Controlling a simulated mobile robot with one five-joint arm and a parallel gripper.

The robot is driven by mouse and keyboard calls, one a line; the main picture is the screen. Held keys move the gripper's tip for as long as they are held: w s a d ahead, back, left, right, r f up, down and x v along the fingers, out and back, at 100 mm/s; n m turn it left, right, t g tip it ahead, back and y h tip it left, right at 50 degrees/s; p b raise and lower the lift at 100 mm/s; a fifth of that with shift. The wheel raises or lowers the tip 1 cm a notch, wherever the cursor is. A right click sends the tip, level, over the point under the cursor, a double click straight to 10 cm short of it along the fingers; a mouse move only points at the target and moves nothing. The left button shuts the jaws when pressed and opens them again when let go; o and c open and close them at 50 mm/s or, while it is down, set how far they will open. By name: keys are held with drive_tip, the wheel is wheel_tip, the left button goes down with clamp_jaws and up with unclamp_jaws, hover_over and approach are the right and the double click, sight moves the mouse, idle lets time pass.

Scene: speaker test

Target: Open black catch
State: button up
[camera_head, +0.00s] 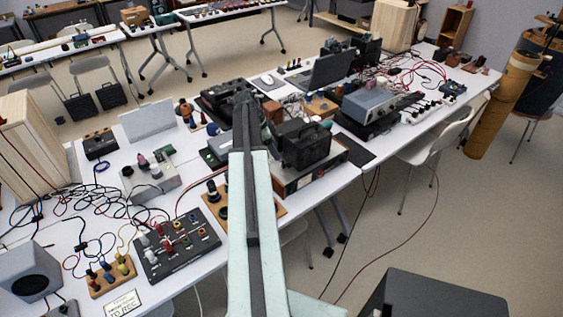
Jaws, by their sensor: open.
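My arm reaches forward over the white table, and my gripper (244,98) is at its far dark end. It is open, though its fingers are small and hard to make out against the dark equipment behind. A black case-like unit (305,147) stands just right of my arm, on top of a flat instrument (312,174). I cannot make out a black catch for certain on it or elsewhere; it may be too small or hidden behind my arm. No contact between my gripper and anything is visible.
The white table (97,165) is crowded with cables, a black panel with knobs (175,245), a grey speaker box (28,271) and a laptop (327,70). A white chair (437,140) stands at right. Floor is free at lower right, beside a dark box (432,295).

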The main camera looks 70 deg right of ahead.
sight(282, 162)
drive_tip(key=b+x, duration=0.6)
drive_tip(key=x, duration=0.1)
drive_tip(key=shift+f+b, duration=0.35)
drive_tip(key=shift+f, duration=0.05)
drive_tip(key=shift+r, duration=0.15)
drive_tip(key=shift+c, duration=0.3)
clamp_jaws()
drive_tip(key=shift+s+a+n+t+h, duration=0.1)
drive_tip(key=shift+n+t+h, duration=0.1)
drive_tip(key=shift+n, duration=0.4)
drive_tip(key=shift+s+a+n+t+h, duration=0.1)
drive_tip(key=shift+n+t, duration=0.1)
drive_tip(key=shift+n, duration=0.4)
drive_tip(key=shift+w+d+n+t+h, duration=0.15)
drive_tip(key=shift+n+t+h, duration=0.2)
drive_tip(key=shift+n, duration=0.85)
